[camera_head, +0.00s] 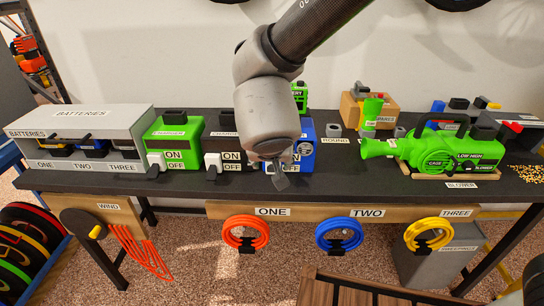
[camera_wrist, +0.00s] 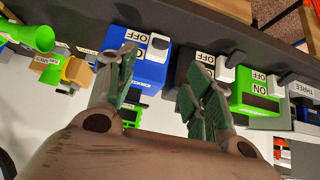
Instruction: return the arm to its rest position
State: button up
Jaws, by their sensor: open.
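My arm (camera_head: 268,100) reaches down from the top of the head view over the middle of the bench. My gripper (camera_head: 280,180) points down in front of the blue charger box (camera_head: 305,150), covering part of it. In the wrist view my gripper (camera_wrist: 162,62) shows two spread green-padded fingers with nothing between them. The blue box (camera_wrist: 145,72) with its white switch lies behind and between the fingers in that view. I cannot tell whether the fingertips touch it.
A green charger (camera_head: 175,140) and a grey battery rack (camera_head: 85,118) stand left of my gripper. A green blower (camera_head: 440,148) rests at right. Red, blue and yellow rings (camera_head: 340,235) hang below the bench's front edge. The wall space above the bench is mostly clear.

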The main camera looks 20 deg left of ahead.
jog(key=s+a+n+g+y, duration=0.1)
jog(key=s+a+g+y, duration=0.25)
jog(key=a+y, duration=0.25)
jog(key=s+d+r+m+h, duration=0.1)
jog(key=d+r, duration=0.3)
jog(key=d, duration=1.5)
jog(key=s+d+r+m+h, duration=0.1)
jog(key=d+r+h, duration=0.3)
jog(key=d, duration=1.5)
jog(key=s+d+r+m+h, duration=0.1)
jog(key=d+r, duration=0.4)
jog(key=d, duration=1.3)
jog(key=shift+s+d+m+h, duration=0.4)
jog(key=shift+s+h, duration=0.2)
jog(key=shift+h, duration=0.3)
